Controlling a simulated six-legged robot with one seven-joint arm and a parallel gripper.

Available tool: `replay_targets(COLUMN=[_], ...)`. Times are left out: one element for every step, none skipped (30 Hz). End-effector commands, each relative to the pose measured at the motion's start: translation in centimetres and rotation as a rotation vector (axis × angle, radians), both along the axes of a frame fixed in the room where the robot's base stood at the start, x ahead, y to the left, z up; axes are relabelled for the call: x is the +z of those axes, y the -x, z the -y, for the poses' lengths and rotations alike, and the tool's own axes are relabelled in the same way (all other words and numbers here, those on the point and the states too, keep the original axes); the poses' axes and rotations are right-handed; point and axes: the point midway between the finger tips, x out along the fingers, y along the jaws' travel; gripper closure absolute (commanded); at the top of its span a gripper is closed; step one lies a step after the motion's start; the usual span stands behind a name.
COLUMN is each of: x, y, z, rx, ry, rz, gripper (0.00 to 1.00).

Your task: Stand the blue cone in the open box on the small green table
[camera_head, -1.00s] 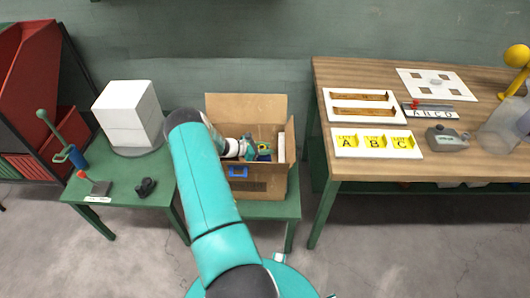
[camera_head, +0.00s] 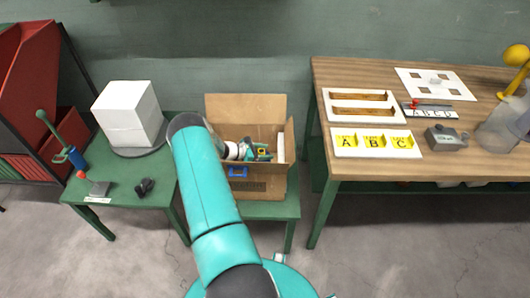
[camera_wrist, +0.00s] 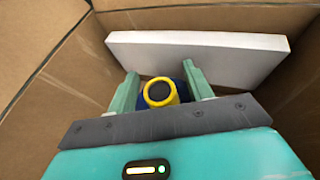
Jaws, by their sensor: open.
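The open cardboard box (camera_head: 262,180) stands on the small green table (camera_head: 258,210), flaps up. My gripper (camera_head: 264,152) is inside it. In the wrist view my gripper (camera_wrist: 160,80) is open, with one green finger on each side of the blue cone (camera_wrist: 159,92). The cone's yellow-ringed end with a dark centre faces the camera. Only a little blue shows behind it, and its lower part is hidden. I cannot tell whether the fingers touch it.
A white panel (camera_wrist: 215,50) leans inside the box, close beyond the fingers. Brown box walls are near on both sides. A green table with a white block (camera_head: 127,113) stands left. A wooden workbench (camera_head: 440,165) stands right.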

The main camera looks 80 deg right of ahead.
Motion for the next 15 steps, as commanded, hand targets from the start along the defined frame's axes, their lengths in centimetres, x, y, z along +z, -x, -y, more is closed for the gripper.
replay_targets(x=[0.3,0.5,0.7,0.9,1.1,1.4,1.6,1.8,2.0,2.1,2.3,2.4,2.5,2.6,2.7], y=[-0.7,-1.1,-1.6,-2.0,-2.4,-2.9,-3.4,-3.7,-4.1,-4.4,-4.7,-5.0,-5.1,-5.3,-5.4], z=[-0.3,-0.5,-0.9,-1.2,-1.5,-1.9,-2.1,-2.4,-2.8,-3.0,-3.2,-3.4,-3.5,-3.6,-3.7], rx=[0.004,0.005,0.005,0.005,0.005,0.006,0.006,0.005,0.004,0.004,0.004,0.003,0.002,0.002,0.002], ry=[0.0,0.001,0.001,0.001,0.0,0.001,0.001,0.001,0.0,0.0,0.0,0.0,0.0,0.0,0.0], rz=[0.001,0.001,0.001,0.001,0.001,0.001,0.001,0.002,0.0,0.0,0.0,0.0,0.0,0.0,0.0], gripper=[0.49,0.49,0.49,0.49,0.49,0.49,0.49,0.49,0.49,0.49,0.49,0.49,0.49,0.49,0.49])
